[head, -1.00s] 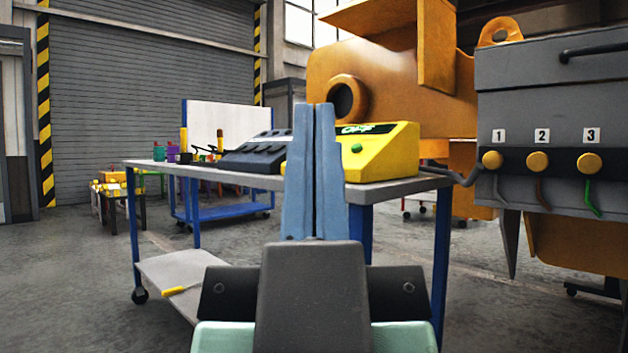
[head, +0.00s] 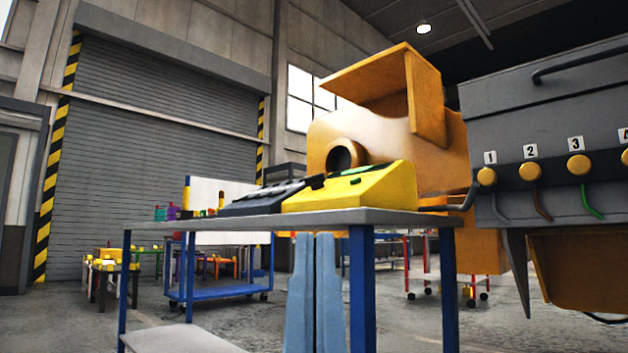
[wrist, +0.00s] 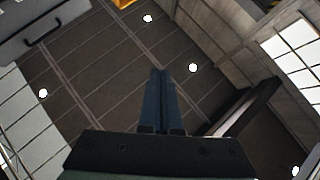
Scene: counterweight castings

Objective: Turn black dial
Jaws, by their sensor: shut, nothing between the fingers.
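I cannot make out a black dial in any view. A yellow console (head: 350,190) stands on the workbench (head: 235,221), with a dark patch on its sloping top too small to read. A dark grey console (head: 262,197) stands to its left. My gripper (head: 315,236) is shut and empty, upright at the bottom middle of the head view, its tips below the yellow console in the picture. In the wrist view my gripper (wrist: 158,71) points at the ceiling, with no console in sight.
The workbench has blue legs. A grey cabinet (head: 560,110) with numbered yellow knobs (head: 530,172) stands at the right. A large orange casting (head: 440,140) is behind the bench. A blue cart (head: 215,291) stands behind left. Open floor lies at the left.

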